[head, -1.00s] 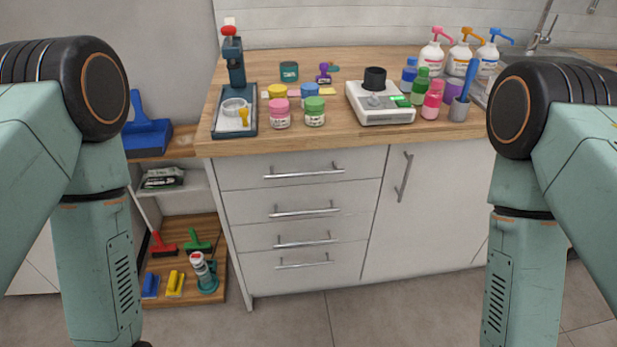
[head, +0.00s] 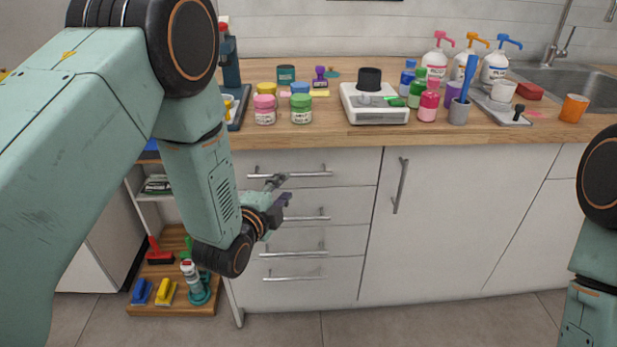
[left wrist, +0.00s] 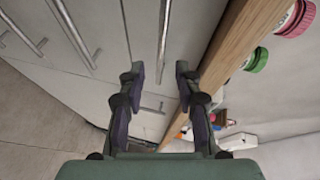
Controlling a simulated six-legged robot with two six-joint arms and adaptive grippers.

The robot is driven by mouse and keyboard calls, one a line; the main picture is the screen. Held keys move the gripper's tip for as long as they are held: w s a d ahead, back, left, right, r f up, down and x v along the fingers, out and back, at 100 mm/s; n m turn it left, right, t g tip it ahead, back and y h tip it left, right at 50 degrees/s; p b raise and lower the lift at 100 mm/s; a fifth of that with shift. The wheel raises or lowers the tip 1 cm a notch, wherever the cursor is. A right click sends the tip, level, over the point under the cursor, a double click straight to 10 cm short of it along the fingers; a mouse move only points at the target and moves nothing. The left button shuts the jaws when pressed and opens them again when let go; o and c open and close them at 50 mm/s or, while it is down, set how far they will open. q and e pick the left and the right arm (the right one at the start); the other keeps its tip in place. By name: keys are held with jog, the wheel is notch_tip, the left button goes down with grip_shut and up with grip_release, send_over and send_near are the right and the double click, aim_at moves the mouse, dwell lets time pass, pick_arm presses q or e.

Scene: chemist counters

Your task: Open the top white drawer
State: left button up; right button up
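The top white drawer (head: 345,165) is shut, flush with the counter front, just below the wooden worktop. Its metal bar handle (head: 310,173) runs across the front, and its left part is close to my left gripper in the head view. My left gripper (head: 281,190) is in front of the drawers near that handle. In the left wrist view, my left gripper (left wrist: 157,80) has its two fingers spread and empty. The top drawer's handle (left wrist: 163,40) lies ahead, between the lines of the fingers, and looks apart from them. My right gripper is out of view.
Lower drawers with bar handles (head: 295,279) sit below, and a cabinet door (head: 455,215) is on the right. The worktop (head: 330,137) holds jars, a scale (head: 375,116) and bottles. An open shelf (head: 222,300) with brushes and sponges is at lower left.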

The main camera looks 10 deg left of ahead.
aim_at(291, 175)
pick_arm(q)
jog(key=shift+m, duration=0.5)
jog(key=x, duration=0.2)
jog(key=b+x, duration=0.1)
jog(key=x, duration=0.2)
jog(key=b+x, duration=0.1)
jog(key=x, duration=0.1)
jog(key=shift+w+a, duration=0.35)
jog(key=shift+c, duration=0.4)
grip_shut()
